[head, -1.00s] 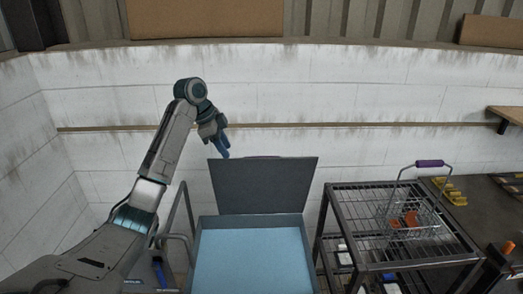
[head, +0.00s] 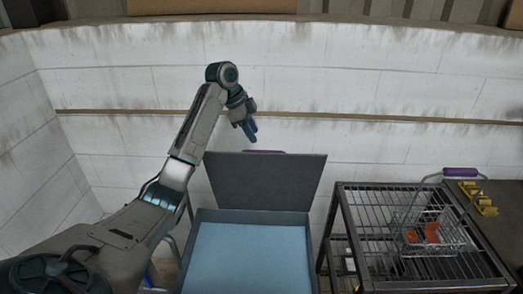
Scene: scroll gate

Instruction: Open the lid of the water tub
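The water tub (head: 203,214) stands low in the middle of the head view, with a flat light-blue water surface (head: 250,258) inside. Its dark grey lid (head: 265,184) stands raised at the tub's back edge, nearly upright, and the tub is uncovered. A purple strip (head: 264,152) shows at the lid's top edge. My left gripper (head: 252,134), with blue fingers, hangs just above the lid's top edge, left of the purple strip, and appears apart from it. It holds nothing visible; its finger gap cannot be made out. My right gripper is out of view.
A metal rack (head: 372,215) stands right of the tub, with a wire basket (head: 435,236) holding orange items. Yellow items (head: 478,197) lie on a dark surface at the far right. A white block wall (head: 400,90) closes off the back.

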